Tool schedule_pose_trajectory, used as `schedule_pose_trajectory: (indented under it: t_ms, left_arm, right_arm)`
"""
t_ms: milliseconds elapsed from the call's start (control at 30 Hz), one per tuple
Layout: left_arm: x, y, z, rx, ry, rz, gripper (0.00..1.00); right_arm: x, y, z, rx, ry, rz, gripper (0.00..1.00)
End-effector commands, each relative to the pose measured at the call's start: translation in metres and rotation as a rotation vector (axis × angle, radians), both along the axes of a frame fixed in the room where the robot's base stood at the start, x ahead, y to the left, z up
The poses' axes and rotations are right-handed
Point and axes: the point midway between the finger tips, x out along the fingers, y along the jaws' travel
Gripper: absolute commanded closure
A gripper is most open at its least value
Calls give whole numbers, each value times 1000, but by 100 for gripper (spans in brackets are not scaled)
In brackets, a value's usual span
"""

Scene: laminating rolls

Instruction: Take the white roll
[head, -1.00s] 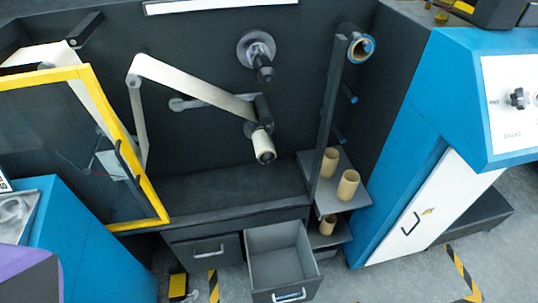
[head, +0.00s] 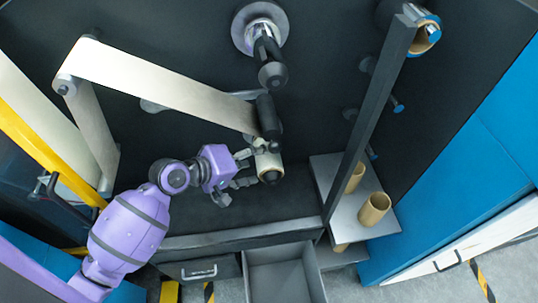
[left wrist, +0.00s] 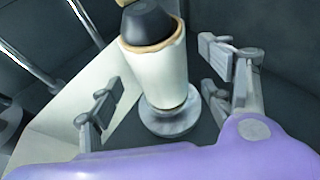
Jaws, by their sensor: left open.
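The white roll (head: 268,166) sits on a dark spindle in the middle of the head view, with the white web running to it from the upper left. In the left wrist view the white roll (left wrist: 158,75) stands between the fingers, its brown core edge and dark spindle tip at the top and a round metal flange below. My left gripper (head: 238,170) is open just left of the roll; in the left wrist view its fingers (left wrist: 158,100) lie one on each side, apart from the roll. My right gripper is not in view.
A black spindle with a metal disc (head: 262,35) is above the roll. A dark post (head: 368,115) and a shelf (head: 378,219) with cardboard cores (head: 374,209) stand to the right. An open drawer (head: 280,285) is below. A yellow-framed door (head: 45,150) is at left.

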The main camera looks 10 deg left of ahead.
Motion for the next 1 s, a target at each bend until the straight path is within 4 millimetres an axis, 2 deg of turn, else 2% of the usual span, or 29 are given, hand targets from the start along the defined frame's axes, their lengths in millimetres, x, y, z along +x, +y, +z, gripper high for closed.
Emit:
schedule_pose_trajectory:
  t_ms: [300,633,1000]
  left_arm:
    - [30,-26,-21,0,-2,1,27]
    - [34,-30,-26,4,-3,0,27]
    - [34,-30,-26,3,-2,0,75]
  right_arm:
    - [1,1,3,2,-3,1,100]
    - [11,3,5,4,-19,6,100]
    - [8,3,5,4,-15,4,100]
